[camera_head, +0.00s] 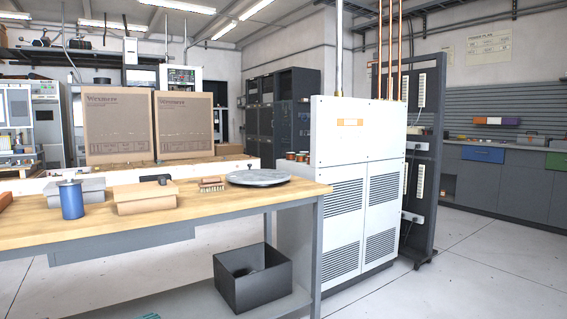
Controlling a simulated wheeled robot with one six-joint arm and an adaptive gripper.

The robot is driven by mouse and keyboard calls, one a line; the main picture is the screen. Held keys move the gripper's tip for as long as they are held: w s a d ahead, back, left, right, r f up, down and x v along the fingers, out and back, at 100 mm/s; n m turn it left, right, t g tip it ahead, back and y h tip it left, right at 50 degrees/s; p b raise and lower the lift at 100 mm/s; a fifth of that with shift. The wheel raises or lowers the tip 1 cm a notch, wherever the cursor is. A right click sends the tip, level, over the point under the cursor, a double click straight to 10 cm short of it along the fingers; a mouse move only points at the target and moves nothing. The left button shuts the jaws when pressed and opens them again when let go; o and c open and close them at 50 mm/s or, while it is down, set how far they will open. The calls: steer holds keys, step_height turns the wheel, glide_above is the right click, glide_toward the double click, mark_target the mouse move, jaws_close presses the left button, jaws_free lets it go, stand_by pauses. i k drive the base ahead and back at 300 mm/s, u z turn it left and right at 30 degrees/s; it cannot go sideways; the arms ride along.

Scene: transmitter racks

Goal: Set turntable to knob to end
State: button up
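A flat round grey turntable (262,178) lies on the right part of the wooden workbench (150,222), close to its far right corner. A small dark upright knob (250,168) shows at the turntable's far rim, a little left of its middle. The picture is too small to tell any marks or an end stop on the turntable. My gripper is not in view, and nothing is seen touching the turntable.
A brush (211,184), a tan box (146,196) and a blue can (71,200) stand left of the turntable. A dark bin (255,282) sits on the lower shelf. The floor at right is clear.

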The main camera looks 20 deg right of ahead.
mark_target(255, 176)
steer(key=z, duration=0.8)
steer(key=i, duration=0.9)
steer(key=z, duration=0.75)
steer(key=i, duration=1)
steer(key=u, duration=0.75)
steer(key=i, duration=0.85)
steer(key=u, duration=0.9)
